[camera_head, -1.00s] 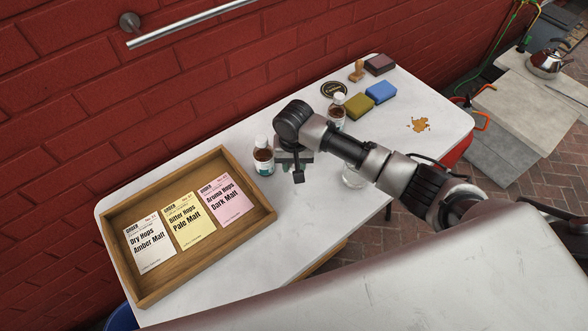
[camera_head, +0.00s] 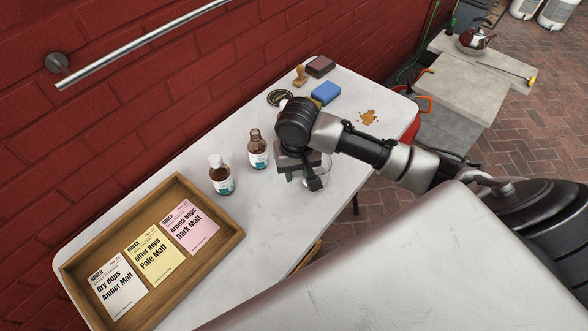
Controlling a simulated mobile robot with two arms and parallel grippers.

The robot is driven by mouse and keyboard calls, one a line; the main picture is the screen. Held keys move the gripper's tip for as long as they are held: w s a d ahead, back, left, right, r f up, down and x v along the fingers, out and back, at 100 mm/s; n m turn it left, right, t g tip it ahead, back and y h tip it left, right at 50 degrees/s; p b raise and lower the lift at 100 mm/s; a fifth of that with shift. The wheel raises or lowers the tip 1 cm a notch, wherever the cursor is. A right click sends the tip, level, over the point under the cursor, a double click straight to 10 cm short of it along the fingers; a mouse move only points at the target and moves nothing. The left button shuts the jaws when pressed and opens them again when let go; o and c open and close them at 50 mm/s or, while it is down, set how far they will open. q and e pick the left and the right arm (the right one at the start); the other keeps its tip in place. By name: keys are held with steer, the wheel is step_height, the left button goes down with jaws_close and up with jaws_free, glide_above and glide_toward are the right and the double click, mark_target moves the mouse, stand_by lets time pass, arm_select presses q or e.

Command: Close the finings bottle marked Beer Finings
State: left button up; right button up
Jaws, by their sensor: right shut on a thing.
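An open brown bottle (camera_head: 257,150) with a white and teal label stands upright on the white table, its neck bare. A similar bottle (camera_head: 222,176) with a white cap stands just left of it. The label writing is too small to read, so I cannot tell which is marked Beer Finings. A third white-capped bottle is mostly hidden behind my right arm. My right gripper (camera_head: 314,178) is right of the open bottle, apart from it and over the table. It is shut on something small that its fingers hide. My left gripper is not in view.
A wooden tray (camera_head: 222,249) with order cards lies at the left. A clear glass vessel (camera_head: 326,164) is partly behind my right gripper. A blue sponge (camera_head: 326,93), a stamp (camera_head: 300,76) and a brown spill (camera_head: 368,118) are further back. A brick wall (camera_head: 130,110) bounds the table.

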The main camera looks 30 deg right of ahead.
steer(key=shift+a+r, duration=0.2)
steer(key=shift+r, duration=0.15)
steer(key=s+a+r+n, duration=0.3)
steer(key=s+r, duration=0.3)
steer(key=r, duration=0.3)
steer(key=shift+a+r, duration=0.3)
steer(key=shift+a, duration=0.2)
steer(key=shift+w, duration=0.1)
